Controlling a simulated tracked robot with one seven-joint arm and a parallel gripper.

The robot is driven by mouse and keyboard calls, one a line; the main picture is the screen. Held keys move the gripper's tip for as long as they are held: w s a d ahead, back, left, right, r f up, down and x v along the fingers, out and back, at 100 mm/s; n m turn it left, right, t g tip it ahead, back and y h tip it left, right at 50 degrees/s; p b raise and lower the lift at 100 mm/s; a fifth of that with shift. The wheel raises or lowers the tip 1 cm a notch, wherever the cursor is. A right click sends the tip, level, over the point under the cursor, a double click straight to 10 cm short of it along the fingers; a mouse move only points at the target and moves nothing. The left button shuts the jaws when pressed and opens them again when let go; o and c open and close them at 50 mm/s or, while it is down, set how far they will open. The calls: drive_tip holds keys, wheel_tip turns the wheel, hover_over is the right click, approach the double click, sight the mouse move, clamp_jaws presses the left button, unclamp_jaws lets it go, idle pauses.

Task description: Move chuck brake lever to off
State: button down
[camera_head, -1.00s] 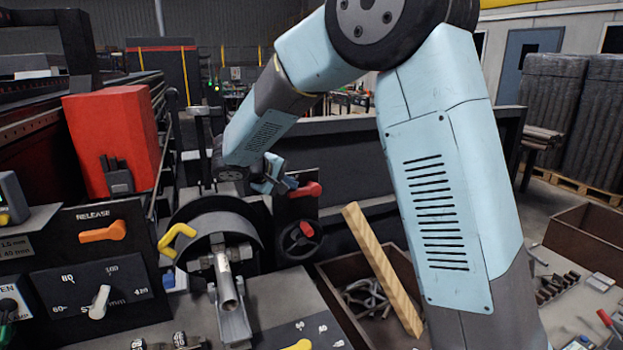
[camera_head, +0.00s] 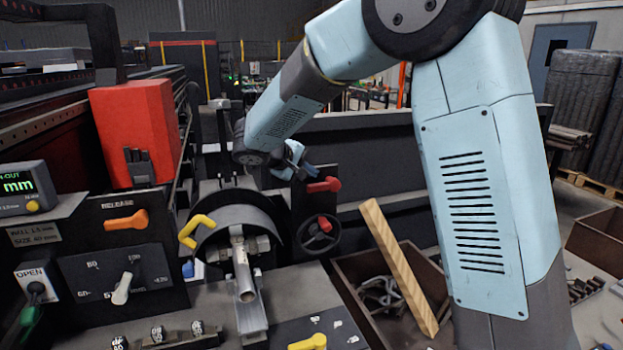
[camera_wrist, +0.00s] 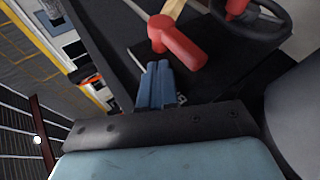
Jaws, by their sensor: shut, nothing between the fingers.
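A red lever (camera_head: 324,185) sticks out from a dark panel beside the chuck; I take it to be the chuck brake lever. In the wrist view its thick red handle (camera_wrist: 178,42) lies just beyond my fingertips, slightly right of them. My gripper (camera_head: 301,160) is at the upper left of the lever in the head view. In the wrist view my gripper (camera_wrist: 158,68) has its blue fingers together, with nothing between them. Contact between fingertips and handle cannot be told. A small pale marking beside the fingers is mostly hidden, and no off position can be read.
A handwheel (camera_head: 319,235) with a red knob sits just below the lever. The chuck (camera_head: 238,240) with a yellow handle (camera_head: 195,230) is to the left. A wooden bar (camera_head: 398,268) leans in a brown bin at the right. An orange release handle (camera_head: 126,221) is far left.

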wheel_tip(320, 180, up, 2)
drive_tip(key=shift+w+r, duration=0.1)
drive_tip(key=f+v, duration=0.1)
drive_tip(key=v, duration=0.9)
drive_tip(key=shift+a, duration=0.35)
drive_tip(key=shift+f, duration=0.1)
